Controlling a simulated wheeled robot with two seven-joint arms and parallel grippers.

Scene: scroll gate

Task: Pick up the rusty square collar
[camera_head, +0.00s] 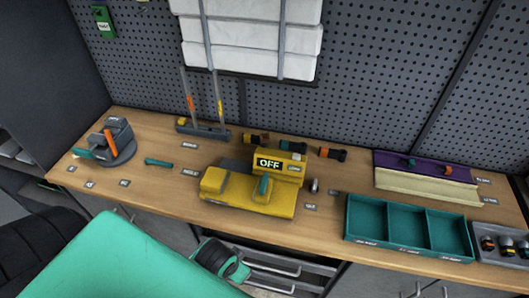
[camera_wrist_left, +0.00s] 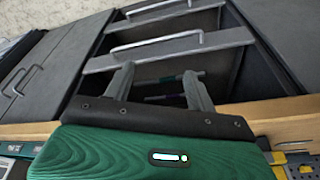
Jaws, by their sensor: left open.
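I cannot make out a rusty square collar for certain in either view. Small dark ring-like parts (camera_head: 488,243) sit in a grey holder at the far right of the bench, too small to tell their shape or rust. My left gripper (camera_wrist_left: 160,82) shows in the left wrist view with its two grey fingers apart and nothing between them. It is in front of the bench, facing the drawers below. In the head view my left arm's teal and black end shows below the bench's front edge; its fingertips are not clear there. My right gripper is not in view.
A wooden bench (camera_head: 150,184) carries a yellow machine (camera_head: 245,195) reading OFF, a teal three-part tray (camera_head: 385,224), purple and cream strips (camera_head: 425,182), a grey round-based device (camera_head: 118,146) and short orange-and-black tools (camera_head: 331,154). Drawers with bar handles (camera_wrist_left: 165,47) lie below.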

